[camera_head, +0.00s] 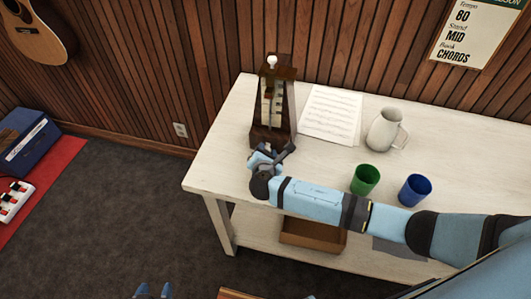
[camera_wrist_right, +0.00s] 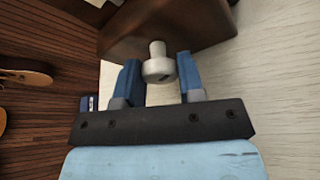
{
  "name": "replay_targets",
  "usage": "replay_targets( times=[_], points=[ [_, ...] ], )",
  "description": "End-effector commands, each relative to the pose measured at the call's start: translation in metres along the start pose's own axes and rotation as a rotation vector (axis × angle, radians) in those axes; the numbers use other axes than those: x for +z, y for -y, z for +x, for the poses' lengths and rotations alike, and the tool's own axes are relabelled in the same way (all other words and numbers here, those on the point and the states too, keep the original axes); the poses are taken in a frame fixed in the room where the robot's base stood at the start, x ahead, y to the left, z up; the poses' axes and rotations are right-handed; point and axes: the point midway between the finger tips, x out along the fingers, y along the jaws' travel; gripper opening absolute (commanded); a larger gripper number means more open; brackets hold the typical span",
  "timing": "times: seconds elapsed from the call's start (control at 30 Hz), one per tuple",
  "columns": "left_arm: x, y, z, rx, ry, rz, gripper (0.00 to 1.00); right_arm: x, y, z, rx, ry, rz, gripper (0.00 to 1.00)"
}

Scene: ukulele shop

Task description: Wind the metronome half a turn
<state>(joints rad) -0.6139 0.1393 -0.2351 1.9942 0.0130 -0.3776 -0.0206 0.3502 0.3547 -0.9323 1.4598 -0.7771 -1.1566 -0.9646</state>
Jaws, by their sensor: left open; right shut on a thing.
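The metronome (camera_head: 272,104) is a dark wooden pyramid-shaped case with a pale front scale and a white knob on top. It stands upright on the left part of the white table (camera_head: 225,150). Its grey metal winding key (camera_wrist_right: 158,66) sticks out of the dark wooden case in the right wrist view. My right gripper (camera_wrist_right: 159,72) is shut on this key, one blue finger on each side. In the head view my right gripper (camera_head: 264,158) is at the metronome's lower front and hides the key. My left gripper (camera_head: 154,290) is open and empty at the bottom edge, away from the table.
Sheet music (camera_head: 330,114) lies right of the metronome. A cream jug (camera_head: 385,130), a green cup (camera_head: 365,180) and a blue cup (camera_head: 415,190) stand further right, near my right arm. A brown box (camera_head: 312,236) sits on the lower shelf. A poster (camera_head: 475,35) hangs behind.

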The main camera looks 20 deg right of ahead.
Motion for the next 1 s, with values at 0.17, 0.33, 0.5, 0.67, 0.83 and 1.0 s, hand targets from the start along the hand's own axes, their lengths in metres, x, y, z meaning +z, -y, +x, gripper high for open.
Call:
replay_targets(
  times=[0.17, 0.33, 0.5, 0.67, 0.83, 1.0],
  points=[
    [0.0031, 0.0001, 0.002, 0.0, 0.0, 0.0, 0.53, -0.0007, 0.0011, 0.0, 0.019, 0.0, 0.05, 0.12],
    [0.0037, 0.0001, 0.0023, 0.0, 0.0, 0.0, 0.53, -0.0004, 0.0007, -0.0001, 0.028, 0.0, 0.069, 0.12],
    [0.0038, 0.0001, 0.0023, 0.0, 0.001, 0.0, 0.53, -0.0002, 0.0005, -0.0001, 0.029, 0.0, 0.071, 0.12],
    [0.0039, 0.0002, 0.0023, 0.0, 0.001, 0.0, 0.53, -0.0002, 0.0006, -0.0001, 0.029, 0.0, 0.07, 0.12],
    [0.004, 0.0002, 0.0023, 0.0, 0.001, 0.0, 0.53, -0.0002, 0.0005, 0.0, 0.029, 0.0, 0.07, 0.6],
    [0.0041, 0.0002, 0.0023, 0.0, 0.001, 0.0, 0.53, -0.0001, 0.0004, 0.0, 0.029, 0.0, 0.07, 0.6]
  ],
)
